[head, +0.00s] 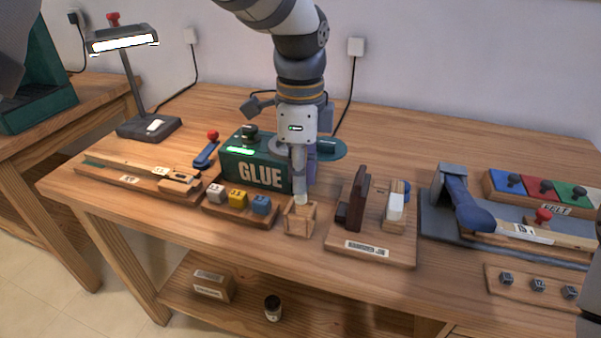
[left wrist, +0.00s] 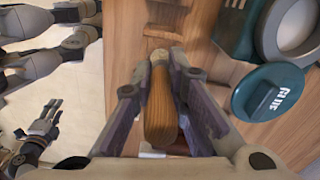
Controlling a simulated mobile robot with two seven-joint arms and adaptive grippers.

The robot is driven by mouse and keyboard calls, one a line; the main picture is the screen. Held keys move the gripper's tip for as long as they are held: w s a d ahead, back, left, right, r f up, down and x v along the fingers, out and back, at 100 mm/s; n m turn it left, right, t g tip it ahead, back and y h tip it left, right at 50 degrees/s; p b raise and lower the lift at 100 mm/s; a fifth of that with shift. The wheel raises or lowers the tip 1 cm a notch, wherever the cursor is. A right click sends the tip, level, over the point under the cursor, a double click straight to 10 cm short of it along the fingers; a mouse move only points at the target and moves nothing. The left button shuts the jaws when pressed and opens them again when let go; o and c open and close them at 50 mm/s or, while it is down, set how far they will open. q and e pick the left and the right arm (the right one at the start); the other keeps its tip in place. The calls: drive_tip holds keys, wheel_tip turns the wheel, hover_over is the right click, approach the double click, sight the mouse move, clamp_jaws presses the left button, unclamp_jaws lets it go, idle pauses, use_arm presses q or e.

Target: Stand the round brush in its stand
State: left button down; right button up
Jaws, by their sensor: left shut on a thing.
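My left gripper (head: 299,170) points down over the bench and is shut on the round brush. In the left wrist view the brush's wooden handle (left wrist: 160,112) lies between the two fingers of the left gripper (left wrist: 159,78). In the head view the pale lower end of the brush (head: 301,196) shows below the fingers. The small open wooden stand (head: 299,220) is directly under it. The brush looks nearly upright, its lower end at the stand's top; I cannot tell how far inside it is. My right gripper (left wrist: 45,120) seems to show small in the left wrist view; its jaws are unclear.
A teal glue box (head: 255,168) stands close behind and left of the stand. A rack of coloured blocks (head: 238,200) is left of it. A wooden board with upright dark parts (head: 370,246) is close on the right. A lamp (head: 148,126) stands at the back left.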

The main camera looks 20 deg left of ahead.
sight(301, 196)
use_arm(q)
drive_tip(key=shift+f, duration=0.15)
drive_tip(key=shift+f, duration=0.35)
drive_tip(key=shift+f, duration=1.9)
idle(1.1)
drive_tip(key=c, duration=1.1)
unclamp_jaws()
drive_tip(key=shift+r, duration=3.5)
